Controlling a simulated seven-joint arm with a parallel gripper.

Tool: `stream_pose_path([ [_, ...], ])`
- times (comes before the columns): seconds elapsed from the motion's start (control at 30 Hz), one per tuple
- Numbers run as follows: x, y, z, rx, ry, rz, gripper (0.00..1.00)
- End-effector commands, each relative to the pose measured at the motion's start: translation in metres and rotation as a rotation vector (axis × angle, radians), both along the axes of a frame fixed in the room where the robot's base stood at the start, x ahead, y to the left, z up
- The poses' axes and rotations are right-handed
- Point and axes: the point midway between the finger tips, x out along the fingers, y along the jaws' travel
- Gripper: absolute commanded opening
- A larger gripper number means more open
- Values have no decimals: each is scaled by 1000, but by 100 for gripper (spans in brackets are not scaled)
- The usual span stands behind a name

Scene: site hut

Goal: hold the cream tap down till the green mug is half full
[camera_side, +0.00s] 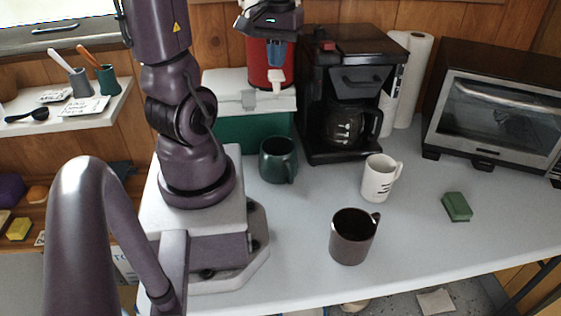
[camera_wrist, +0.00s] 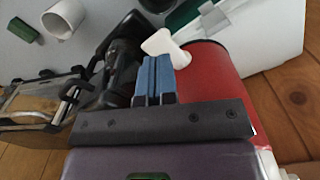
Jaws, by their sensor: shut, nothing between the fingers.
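The cream tap (camera_side: 278,84) sticks out low on the front of a red drinks container (camera_side: 259,62). It also shows in the wrist view (camera_wrist: 162,42), just beyond my fingertips. My gripper (camera_side: 276,54) is shut and empty, its blue fingers pointing down just above the tap. I cannot tell whether they touch it. The green mug (camera_side: 276,160) stands upright on the counter below the tap, its handle toward the front right. I cannot make out its contents or any stream from the tap.
The container stands on a white-lidded green box (camera_side: 236,132). A black coffee maker (camera_side: 345,62) is close on the right. A white mug (camera_side: 378,180), a dark brown mug (camera_side: 350,240), a green sponge (camera_side: 457,206) and a toaster oven (camera_side: 490,110) are farther right. The front-right counter is mostly clear.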

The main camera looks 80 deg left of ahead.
Motion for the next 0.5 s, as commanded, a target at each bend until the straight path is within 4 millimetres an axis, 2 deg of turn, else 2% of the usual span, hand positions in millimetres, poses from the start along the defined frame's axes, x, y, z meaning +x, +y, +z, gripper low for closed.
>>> stream_pose_path([
  [0.5,0,0,-9,-2,1,0,0],
])
